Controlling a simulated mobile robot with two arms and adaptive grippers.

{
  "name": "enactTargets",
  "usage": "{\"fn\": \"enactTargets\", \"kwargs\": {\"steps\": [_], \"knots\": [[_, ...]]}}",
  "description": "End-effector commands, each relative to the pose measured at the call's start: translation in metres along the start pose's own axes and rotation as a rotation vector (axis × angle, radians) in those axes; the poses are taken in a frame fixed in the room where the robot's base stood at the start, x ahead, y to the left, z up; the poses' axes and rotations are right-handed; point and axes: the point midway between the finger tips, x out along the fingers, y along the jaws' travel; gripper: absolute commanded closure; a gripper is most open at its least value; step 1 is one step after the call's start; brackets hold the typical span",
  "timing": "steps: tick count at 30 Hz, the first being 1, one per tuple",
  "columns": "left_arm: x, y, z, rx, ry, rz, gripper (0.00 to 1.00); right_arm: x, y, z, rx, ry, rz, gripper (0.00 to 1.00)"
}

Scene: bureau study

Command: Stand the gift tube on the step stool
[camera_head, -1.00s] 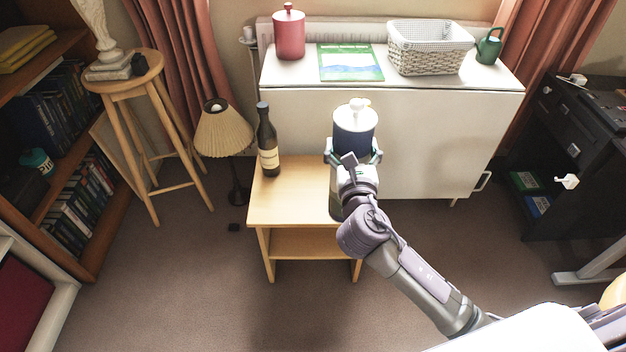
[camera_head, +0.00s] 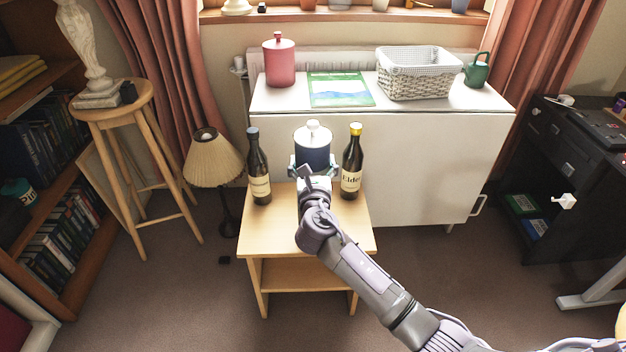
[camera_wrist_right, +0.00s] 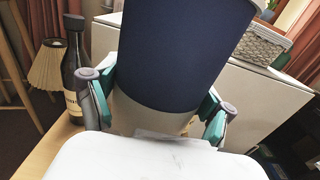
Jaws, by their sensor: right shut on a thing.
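The gift tube (camera_head: 312,150) is a dark blue cylinder with a pale top and white knob in the head view. My right gripper (camera_head: 313,168) is shut on its lower, paler part, with one finger on each side, and the tube looks upright. It fills the middle of the right wrist view (camera_wrist_right: 185,50). The step stool (camera_head: 275,232) is light wood with a lower shelf. The tube is over the rear part of its top, between two dark bottles. The tube's base is hidden, so I cannot tell whether it touches the top. My left gripper is not in view.
One bottle (camera_head: 259,175) stands left of the tube and another (camera_head: 352,170) close on its right, both on the stool. A white cabinet (camera_head: 420,165) stands behind. A lamp (camera_head: 212,160) is to the left. The stool's front top is mostly clear.

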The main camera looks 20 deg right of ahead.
Motion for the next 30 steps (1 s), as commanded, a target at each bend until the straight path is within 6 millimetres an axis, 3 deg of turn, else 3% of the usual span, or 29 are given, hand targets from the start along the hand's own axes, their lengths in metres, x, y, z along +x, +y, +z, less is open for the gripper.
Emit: {"fn": "enactTargets", "kwargs": {"steps": [5, 10, 15, 26, 27, 30], "knots": [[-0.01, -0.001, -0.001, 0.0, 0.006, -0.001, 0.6, 0.0, -0.001, -0.003, 0.0, -0.007, -0.001, 0.79], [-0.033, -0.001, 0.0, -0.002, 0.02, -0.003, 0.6, -0.001, -0.001, -0.018, 0.0, -0.005, -0.001, 0.79], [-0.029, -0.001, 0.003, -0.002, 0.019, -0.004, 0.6, -0.001, -0.001, -0.035, 0.0, -0.006, 0.0, 0.79], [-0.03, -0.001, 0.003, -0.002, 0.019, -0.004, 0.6, -0.001, -0.001, -0.036, 0.0, -0.006, 0.0, 0.79], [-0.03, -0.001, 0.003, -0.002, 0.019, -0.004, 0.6, -0.001, -0.001, -0.04, -0.002, 0.001, -0.001, 0.15], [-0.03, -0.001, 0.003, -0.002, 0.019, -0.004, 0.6, -0.001, -0.001, -0.04, -0.002, 0.001, -0.001, 0.0]]}}
